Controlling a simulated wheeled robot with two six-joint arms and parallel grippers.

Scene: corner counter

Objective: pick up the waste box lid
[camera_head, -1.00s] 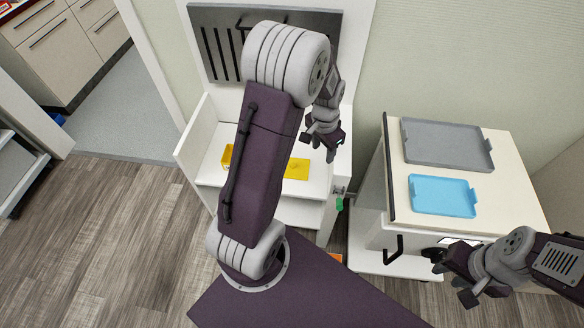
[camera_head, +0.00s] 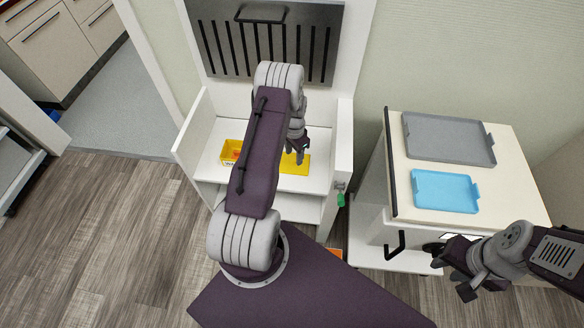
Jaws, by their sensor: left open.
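A yellow waste box (camera_head: 232,152) stands on the white shelf, left of my left arm, partly hidden by the arm. Something orange-red shows inside it. A flat yellow piece, likely the waste box lid (camera_head: 297,164), lies on the same shelf to the right of the arm. My left gripper (camera_head: 297,157) is open, pointing down over the lid's left part. I cannot tell whether it touches the lid.
The white unit (camera_head: 342,150) has raised side walls and a grey slotted back panel (camera_head: 268,45). A green item (camera_head: 341,200) hangs at its right front. A grey tray (camera_head: 448,138) and a blue tray (camera_head: 444,191) lie on the cream counter at right.

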